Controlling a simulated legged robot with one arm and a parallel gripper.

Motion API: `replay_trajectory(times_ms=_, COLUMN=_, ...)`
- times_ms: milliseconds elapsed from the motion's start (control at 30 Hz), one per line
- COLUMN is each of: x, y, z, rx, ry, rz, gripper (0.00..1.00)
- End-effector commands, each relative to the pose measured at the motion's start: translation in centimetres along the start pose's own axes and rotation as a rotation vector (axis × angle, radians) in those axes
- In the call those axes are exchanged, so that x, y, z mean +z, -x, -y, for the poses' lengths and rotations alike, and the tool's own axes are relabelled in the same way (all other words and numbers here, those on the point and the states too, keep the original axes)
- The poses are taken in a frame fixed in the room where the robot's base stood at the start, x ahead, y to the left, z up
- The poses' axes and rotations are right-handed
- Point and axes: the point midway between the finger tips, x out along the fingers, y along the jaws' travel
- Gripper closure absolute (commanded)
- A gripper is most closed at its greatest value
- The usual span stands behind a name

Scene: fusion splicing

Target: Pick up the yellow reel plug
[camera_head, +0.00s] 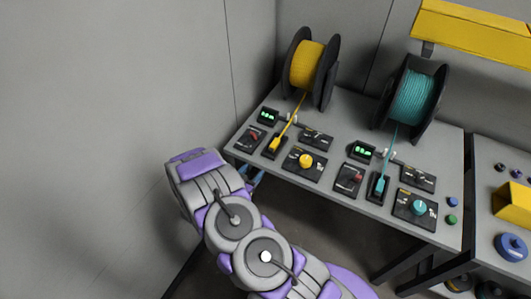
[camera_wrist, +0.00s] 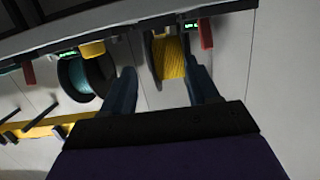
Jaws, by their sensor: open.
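The yellow reel plug (camera_head: 275,144) sits in a black socket plate on the bench, joined by a yellow cable to the yellow reel (camera_head: 306,65) behind it. My gripper (camera_head: 257,177) shows only in part at the bench's front left edge, in front of and below the plug, mostly hidden by my arm. In the wrist view my gripper (camera_wrist: 161,67) is open, with two dark blue fingers apart and nothing held. The yellow reel (camera_wrist: 169,57) shows between the fingers there, in the background. I cannot make out the plug clearly in the wrist view.
The bench (camera_head: 330,182) also holds a yellow knob (camera_head: 306,160), a red switch (camera_head: 253,134), a teal reel (camera_head: 409,97) and a teal plug (camera_head: 381,184). A second table (camera_head: 487,200) stands at the right. Grey walls close off the left and back.

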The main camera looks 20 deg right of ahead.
Motion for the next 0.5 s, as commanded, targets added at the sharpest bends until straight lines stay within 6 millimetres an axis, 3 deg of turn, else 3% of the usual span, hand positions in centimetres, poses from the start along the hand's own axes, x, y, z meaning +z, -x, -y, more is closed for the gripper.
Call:
replay_trajectory(times_ms=233, x=-0.1, y=-1.3, z=-0.7, rx=0.018, ry=0.018, rz=-0.045, gripper=0.40)
replay_trajectory(times_ms=500, x=-0.3, y=-5.8, z=-0.8, rx=0.018, ry=0.015, rz=-0.046, gripper=0.40)
